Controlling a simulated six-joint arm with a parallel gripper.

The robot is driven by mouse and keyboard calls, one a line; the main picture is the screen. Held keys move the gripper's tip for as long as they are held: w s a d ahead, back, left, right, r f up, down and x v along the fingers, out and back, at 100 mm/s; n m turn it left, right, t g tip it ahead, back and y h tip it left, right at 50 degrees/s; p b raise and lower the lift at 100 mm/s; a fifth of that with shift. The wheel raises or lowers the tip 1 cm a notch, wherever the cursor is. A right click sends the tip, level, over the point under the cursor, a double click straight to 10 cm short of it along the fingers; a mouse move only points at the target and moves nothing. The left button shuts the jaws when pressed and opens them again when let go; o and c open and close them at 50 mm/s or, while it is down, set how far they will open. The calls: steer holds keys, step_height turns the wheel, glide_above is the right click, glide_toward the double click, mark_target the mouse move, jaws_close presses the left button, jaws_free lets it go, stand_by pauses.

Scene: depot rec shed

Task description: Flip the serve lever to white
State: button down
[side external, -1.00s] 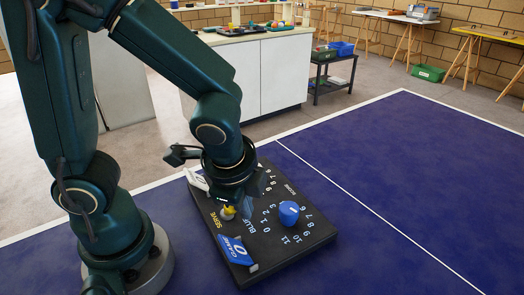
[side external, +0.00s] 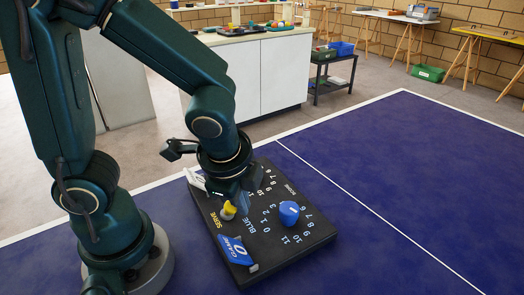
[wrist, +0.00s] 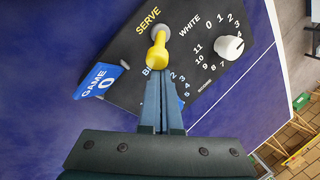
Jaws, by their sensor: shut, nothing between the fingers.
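The black scoreboard panel (side external: 285,255) lies on the blue table. The yellow serve lever (side external: 228,210) stands by the SERVE label. In the wrist view the lever (wrist: 157,57) has a grey base, and its yellow end tips toward the BLUE label, away from WHITE. My gripper (wrist: 164,76) is shut and empty. Its fingertips are just by the lever's yellow end and partly cover the BLUE label; I cannot tell whether they touch the lever. In the side view my gripper (side external: 243,202) is low over the panel, to the right of the lever.
A blue score knob (side external: 289,212) sits on the panel, and a white score knob (wrist: 229,47) shows in the wrist view. A blue game card (side external: 238,250) reading 0 stands at the panel's edge, with a white card (side external: 195,179) farther back. The table to the right is clear.

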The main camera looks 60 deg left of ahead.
steer(key=shift+a+r, duration=0.15)
steer(key=shift+a, duration=0.1)
steer(key=shift+a+r, duration=0.4)
steer(key=shift+a, duration=0.45)
steer(key=shift+w+a+r, duration=0.15)
steer(key=shift+a, duration=1.05)
steer(key=shift+d+r, duration=0.1)
steer(key=shift+r, duration=0.7)
steer(key=shift+w, duration=0.15)
